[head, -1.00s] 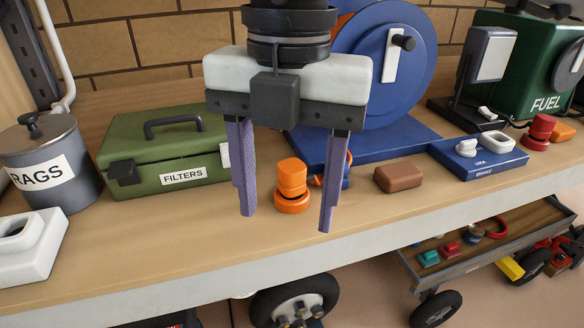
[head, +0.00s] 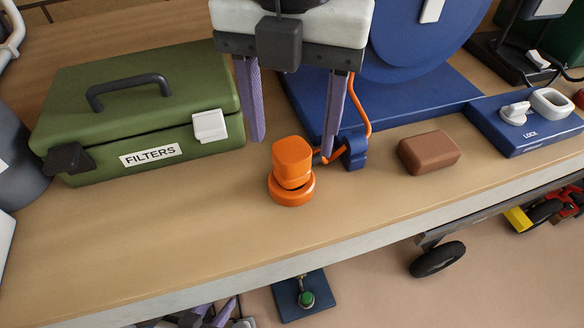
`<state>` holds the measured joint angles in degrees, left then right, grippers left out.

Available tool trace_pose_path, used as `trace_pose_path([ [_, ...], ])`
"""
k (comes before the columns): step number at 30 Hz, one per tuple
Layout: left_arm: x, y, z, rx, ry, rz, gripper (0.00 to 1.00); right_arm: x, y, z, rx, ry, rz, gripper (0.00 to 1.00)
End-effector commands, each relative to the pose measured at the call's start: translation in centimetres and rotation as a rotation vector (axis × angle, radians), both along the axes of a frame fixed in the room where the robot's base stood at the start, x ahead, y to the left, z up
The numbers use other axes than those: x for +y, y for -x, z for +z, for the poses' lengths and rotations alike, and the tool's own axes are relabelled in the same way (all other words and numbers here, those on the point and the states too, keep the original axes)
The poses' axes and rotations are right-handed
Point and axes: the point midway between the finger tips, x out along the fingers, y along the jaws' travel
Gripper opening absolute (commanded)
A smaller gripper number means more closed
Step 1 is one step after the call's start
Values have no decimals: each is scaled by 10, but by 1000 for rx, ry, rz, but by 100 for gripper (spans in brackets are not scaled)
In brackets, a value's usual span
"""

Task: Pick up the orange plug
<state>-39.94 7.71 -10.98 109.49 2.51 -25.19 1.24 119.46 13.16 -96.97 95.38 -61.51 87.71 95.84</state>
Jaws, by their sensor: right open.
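The orange plug (head: 292,160) stands upright on the bench, with a wide round orange collar at its foot. My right gripper (head: 294,148) hangs above the bench, open and empty, with purple fingers pointing down. In the picture its fingertips are to the left and right of the plug's upper part, apart from it. I cannot tell their exact depth relative to the plug. My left gripper (head: 212,314) is low at the bottom edge, below the bench front, mostly cut off. Whether it is open or shut does not show.
A green FILTERS box (head: 140,115) stands left of the plug. A blue clip (head: 354,150) with an orange cord is close on the right, by the blue reel base (head: 420,105). A brown block (head: 430,152) and blue LOCK panel (head: 525,128) are further right. Bench front is clear.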

Motion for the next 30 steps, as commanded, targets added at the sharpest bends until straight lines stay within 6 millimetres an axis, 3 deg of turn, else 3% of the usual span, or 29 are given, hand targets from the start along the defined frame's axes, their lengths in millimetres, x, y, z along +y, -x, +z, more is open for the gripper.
trace_pose_path([
  [9,0,-6,13,-13,1,1,31,-1,-4,-43,3,2,2,58],
  [18,1,-11,15,-21,0,2,31,0,-4,-49,1,0,1,58],
  [26,1,-9,14,-17,0,2,31,0,-4,-49,1,1,1,16],
  [30,1,-6,13,-12,0,1,31,0,-4,-48,1,0,1,14],
])
